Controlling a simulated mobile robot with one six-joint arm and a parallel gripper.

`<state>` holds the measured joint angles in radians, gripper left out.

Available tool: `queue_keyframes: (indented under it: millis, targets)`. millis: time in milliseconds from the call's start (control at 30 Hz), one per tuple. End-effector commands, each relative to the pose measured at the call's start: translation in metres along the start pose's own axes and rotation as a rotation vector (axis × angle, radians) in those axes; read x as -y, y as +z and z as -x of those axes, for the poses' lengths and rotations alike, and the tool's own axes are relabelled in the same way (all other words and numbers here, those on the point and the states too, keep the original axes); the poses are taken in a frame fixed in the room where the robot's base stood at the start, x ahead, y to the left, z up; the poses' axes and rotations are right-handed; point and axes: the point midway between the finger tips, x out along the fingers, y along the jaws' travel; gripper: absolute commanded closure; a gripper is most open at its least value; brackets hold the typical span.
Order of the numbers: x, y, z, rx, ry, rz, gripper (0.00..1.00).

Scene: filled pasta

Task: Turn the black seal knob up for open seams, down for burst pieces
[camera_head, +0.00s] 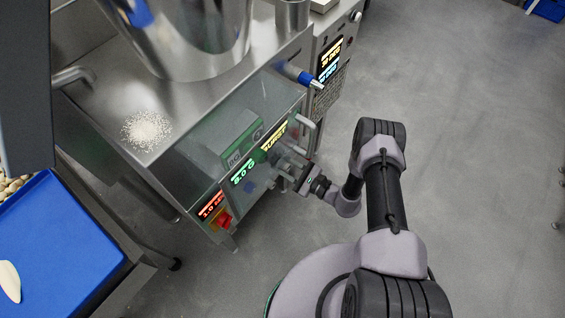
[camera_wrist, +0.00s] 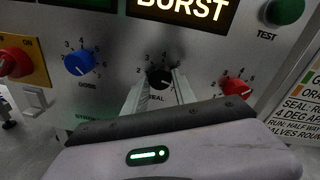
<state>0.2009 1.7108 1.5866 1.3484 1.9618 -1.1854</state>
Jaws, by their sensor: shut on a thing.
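The black seal knob (camera_wrist: 159,77) sits on the machine's steel front panel, above the word SEAL, with a numbered scale around it. My gripper (camera_wrist: 158,86) is shut on the knob, one finger on each side. In the head view my gripper (camera_head: 290,170) reaches the panel from the right and hides the knob. The display (camera_wrist: 183,10) above the knob reads BURST in yellowish letters. It also shows in the head view as a lit display (camera_head: 274,136). The knob's exact setting is too small to read.
A blue dose knob (camera_wrist: 78,63) is left of the seal knob and a red knob (camera_wrist: 237,89) right. A blue tray (camera_head: 70,235) stands left; the floor at right is clear.

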Motion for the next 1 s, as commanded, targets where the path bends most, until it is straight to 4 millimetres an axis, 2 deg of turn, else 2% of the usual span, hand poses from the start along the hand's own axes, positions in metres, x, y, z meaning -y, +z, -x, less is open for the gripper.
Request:
queue_keyframes:
  millis: [600, 1000]
  targets:
    - [-0.0010, 0.0017, 0.0005, -0.030, -0.004, 0.573, 1.00]
    - [-0.0015, 0.0015, 0.0004, -0.043, -0.007, 0.854, 1.00]
